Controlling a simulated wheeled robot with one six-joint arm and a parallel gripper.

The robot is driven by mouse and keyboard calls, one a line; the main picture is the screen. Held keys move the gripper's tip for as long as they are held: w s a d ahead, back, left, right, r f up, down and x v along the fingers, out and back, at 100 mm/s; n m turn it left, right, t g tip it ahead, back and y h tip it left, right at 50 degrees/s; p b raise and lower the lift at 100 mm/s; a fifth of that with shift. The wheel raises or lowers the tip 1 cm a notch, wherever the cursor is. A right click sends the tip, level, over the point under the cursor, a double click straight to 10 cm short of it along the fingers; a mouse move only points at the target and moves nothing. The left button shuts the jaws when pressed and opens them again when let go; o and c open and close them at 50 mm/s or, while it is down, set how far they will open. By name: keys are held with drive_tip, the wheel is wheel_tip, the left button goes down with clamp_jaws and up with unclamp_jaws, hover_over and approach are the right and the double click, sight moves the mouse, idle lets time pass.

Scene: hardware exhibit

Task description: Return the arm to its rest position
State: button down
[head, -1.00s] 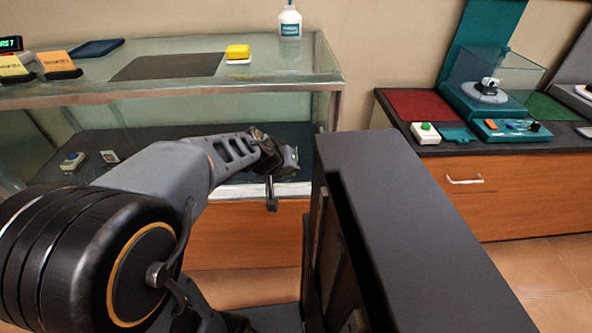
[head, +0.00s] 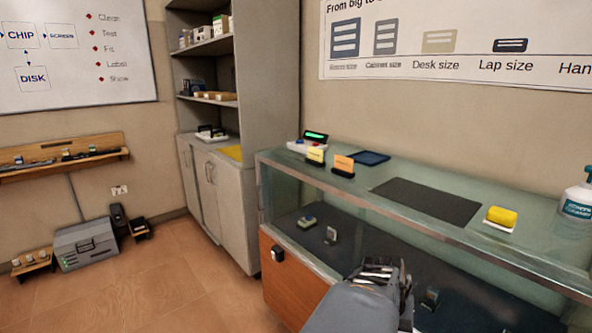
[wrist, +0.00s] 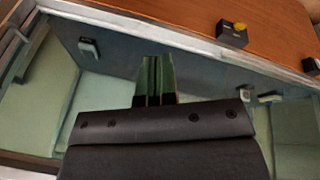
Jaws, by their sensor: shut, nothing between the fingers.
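My arm (head: 360,306) shows at the bottom of the head view, in front of the glass display case (head: 400,225). Its far end is partly cut off and overlaps the case front, so the fingertips are hard to make out there. In the wrist view my gripper (wrist: 155,80) is shut, with its two fingers side by side and nothing between them. Behind the fingers lies the interior of the case, and I cannot tell how close they are to its glass.
On the case top are a dark mat (head: 428,200), a yellow sponge (head: 502,215), a blue tray (head: 370,157) and a spray bottle (head: 577,200). A grey shelf cabinet (head: 215,175) stands left of the case. The tiled floor (head: 165,275) at left is mostly clear.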

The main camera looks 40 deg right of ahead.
drive_tip(key=w+a+r+n+t+y+p, duration=0.1)
drive_tip(key=w+a+r+n+t+p, duration=0.35)
drive_tip(key=w+a, duration=0.8)
drive_tip(key=w+a+r+n+y+p, duration=0.1)
drive_tip(key=w+a+r+n+p, duration=0.2)
drive_tip(key=a, duration=0.5)
drive_tip(key=w+a+r+n+y+p, duration=0.1)
drive_tip(key=w+a+r+n+p, duration=0.2)
drive_tip(key=a+r+n, duration=0.3)
drive_tip(key=a+r, duration=0.1)
drive_tip(key=a, duration=0.2)
drive_tip(key=shift+w+a+y, duration=0.2)
drive_tip(key=shift+w+y, duration=0.1)
drive_tip(key=shift+w, duration=0.05)
drive_tip(key=shift+d+r, duration=0.1)
drive_tip(key=shift+d, duration=0.05)
